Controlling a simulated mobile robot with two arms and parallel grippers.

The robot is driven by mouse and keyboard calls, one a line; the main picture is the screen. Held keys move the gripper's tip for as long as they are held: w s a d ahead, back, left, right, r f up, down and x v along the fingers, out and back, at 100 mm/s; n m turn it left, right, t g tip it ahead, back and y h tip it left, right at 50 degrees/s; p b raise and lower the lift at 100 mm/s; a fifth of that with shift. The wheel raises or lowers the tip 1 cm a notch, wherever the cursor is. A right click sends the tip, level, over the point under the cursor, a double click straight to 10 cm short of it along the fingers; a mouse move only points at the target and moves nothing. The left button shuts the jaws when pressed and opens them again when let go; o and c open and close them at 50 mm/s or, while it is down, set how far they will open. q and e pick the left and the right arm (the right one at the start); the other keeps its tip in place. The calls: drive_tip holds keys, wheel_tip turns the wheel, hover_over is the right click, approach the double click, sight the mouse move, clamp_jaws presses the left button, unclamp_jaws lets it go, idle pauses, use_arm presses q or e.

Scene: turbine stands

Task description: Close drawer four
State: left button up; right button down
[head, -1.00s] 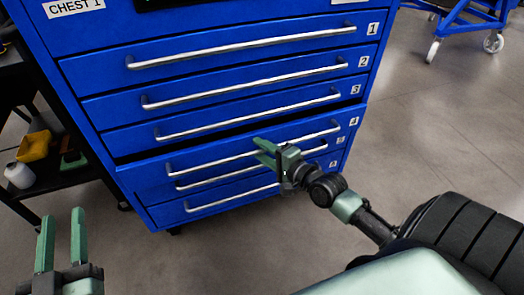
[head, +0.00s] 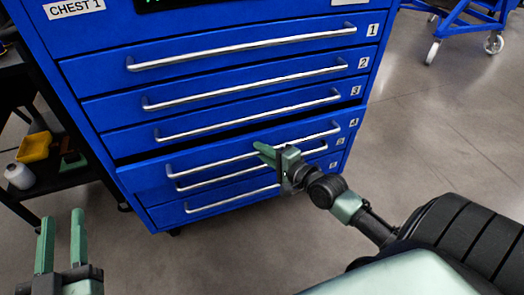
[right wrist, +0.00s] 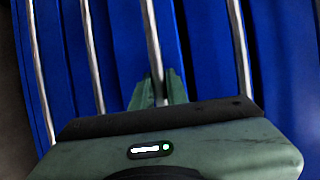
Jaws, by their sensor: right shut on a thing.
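Drawer four (head: 140,178) of the blue chest is pulled out a little, with a dark gap above its front. Its silver bar handle (head: 210,160) runs across the front beside the label 4. My right gripper (head: 264,151) is shut on this handle near its middle. In the right wrist view the handle (right wrist: 153,40) passes between the two green fingers (right wrist: 158,88). My left gripper (head: 62,215) is open and empty at the lower left, apart from the chest.
Drawers one (head: 120,66), two (head: 115,105) and three (head: 120,140) look closed above. A black cart (head: 60,178) with a yellow bin (head: 35,147) and a white bottle (head: 19,176) stands left. Grey floor is open at right, with a blue wheeled stand (head: 465,25) behind.

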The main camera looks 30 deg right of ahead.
idle(0.8)
drive_tip(key=shift+w+d, duration=0.1)
drive_tip(key=shift+w, duration=0.2)
use_arm(q)
drive_tip(key=shift+s+f+g, duration=0.1)
drive_tip(key=shift+f+g, duration=0.2)
drive_tip(key=shift+f, duration=0.2)
use_arm(e)
drive_tip(key=w, duration=0.3)
drive_tip(key=shift+w+d, duration=0.1)
drive_tip(key=shift+d, duration=0.3)
drive_tip(key=c, duration=1.6)
unclamp_jaws()
drive_tip(key=shift+r, duration=0.1)
drive_tip(key=shift+o, duration=1)
drive_tip(key=shift+w, duration=0.1)
use_arm(q)
drive_tip(key=shift+a, duration=0.1)
